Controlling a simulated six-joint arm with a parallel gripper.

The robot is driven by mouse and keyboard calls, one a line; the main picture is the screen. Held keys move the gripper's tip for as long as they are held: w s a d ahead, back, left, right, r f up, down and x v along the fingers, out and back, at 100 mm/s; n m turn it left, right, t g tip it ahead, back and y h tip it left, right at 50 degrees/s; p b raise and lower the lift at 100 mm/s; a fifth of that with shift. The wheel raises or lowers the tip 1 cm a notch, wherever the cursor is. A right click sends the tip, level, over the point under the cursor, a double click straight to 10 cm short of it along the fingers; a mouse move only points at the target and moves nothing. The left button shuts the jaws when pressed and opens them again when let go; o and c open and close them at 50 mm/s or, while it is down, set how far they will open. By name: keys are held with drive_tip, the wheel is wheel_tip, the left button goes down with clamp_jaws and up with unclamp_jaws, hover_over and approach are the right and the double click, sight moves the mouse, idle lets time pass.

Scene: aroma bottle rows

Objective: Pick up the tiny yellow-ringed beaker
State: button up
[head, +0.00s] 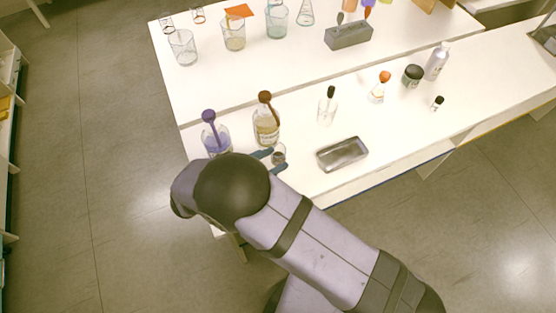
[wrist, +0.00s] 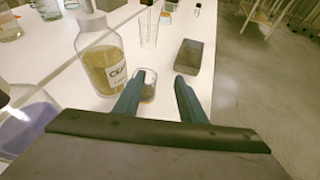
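A tiny clear beaker (head: 279,151) stands near the front left of the near bench. It also shows in the wrist view (wrist: 149,88), close beside the left finger and partly hidden by it. Its ring colour is too small to tell. My gripper (head: 277,160) is open, its two blue fingers apart at the beaker. In the wrist view the gripper (wrist: 159,78) has bare bench between the beaker and the right finger. I cannot tell whether the left finger touches the glass.
An amber bottle (head: 266,128) and a purple bottle (head: 216,138) stand close behind and left of the beaker. A metal tray (head: 342,154) lies to the right. Several glass vessels stand on the far bench (head: 205,82).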

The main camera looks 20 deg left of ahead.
sight(282, 148)
drive_tip(key=a+n, duration=0.1)
drive_tip(key=s+a+f+n+y, duration=0.1)
drive_tip(key=shift+a+f+t, duration=0.15)
drive_tip(key=shift+a+t, duration=0.2)
drive_tip(key=shift+t, duration=0.05)
drive_tip(key=shift+r+p+x, duration=0.15)
drive_tip(key=shift+p+x, duration=0.6)
drive_tip(key=shift+x, duration=0.95)
drive_tip(key=shift+r+p+x, duration=0.15)
drive_tip(key=shift+p+x, duration=0.6)
drive_tip(key=shift+x, duration=0.9)
drive_tip(key=shift+w+d+f, duration=0.1)
drive_tip(key=shift+w+f, duration=0.15)
drive_tip(key=shift+w, duration=0.25)
drive_tip(key=c, duration=0.8)
drive_tip(key=shift+r, duration=0.2)
